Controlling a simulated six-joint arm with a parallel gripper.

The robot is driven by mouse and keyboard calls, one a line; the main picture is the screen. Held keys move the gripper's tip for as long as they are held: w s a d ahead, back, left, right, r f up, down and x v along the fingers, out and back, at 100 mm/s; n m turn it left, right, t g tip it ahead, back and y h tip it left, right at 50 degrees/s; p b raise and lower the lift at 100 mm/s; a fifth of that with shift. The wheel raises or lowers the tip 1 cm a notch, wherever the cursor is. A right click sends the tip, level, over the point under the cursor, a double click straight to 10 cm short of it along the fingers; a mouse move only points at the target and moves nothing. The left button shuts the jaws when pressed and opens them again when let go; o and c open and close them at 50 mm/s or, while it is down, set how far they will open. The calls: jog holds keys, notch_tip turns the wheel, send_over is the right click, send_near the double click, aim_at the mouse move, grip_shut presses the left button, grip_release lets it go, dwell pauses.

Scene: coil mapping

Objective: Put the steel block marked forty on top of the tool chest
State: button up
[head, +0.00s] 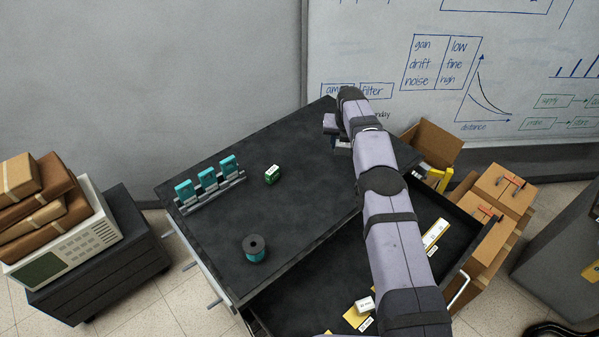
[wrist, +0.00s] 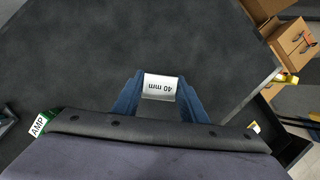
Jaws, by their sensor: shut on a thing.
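The steel block (wrist: 159,87), marked "40 mm", is between the two blue fingers of my gripper (wrist: 160,95) in the wrist view. My gripper is shut on it. The dark top of the tool chest (head: 300,225) lies below the block and also fills much of the wrist view (wrist: 80,60). In the head view my gripper (head: 340,138) is over the far part of the chest top, mostly hidden behind my arm. I cannot tell whether the block touches the top.
A green AMP box (head: 272,174), a dark spool (head: 255,247) and a rack with teal modules (head: 210,186) stand on the chest top. An open drawer (head: 300,305) holds labelled things. Cardboard boxes (head: 430,143) stand beyond the chest. The top's middle is clear.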

aim_at(341, 153)
jog(key=shift+w+a+r+n, duration=0.1)
jog(key=shift+w+a+n, duration=0.05)
jog(key=shift+n, duration=0.25)
jog(key=shift+f, duration=2.5)
jog(key=shift+f+b, duration=0.15)
jog(key=shift+b, duration=0.25)
jog(key=o, duration=1.2)
jog(key=shift+c, duration=0.2)
jog(key=shift+r, duration=0.3)
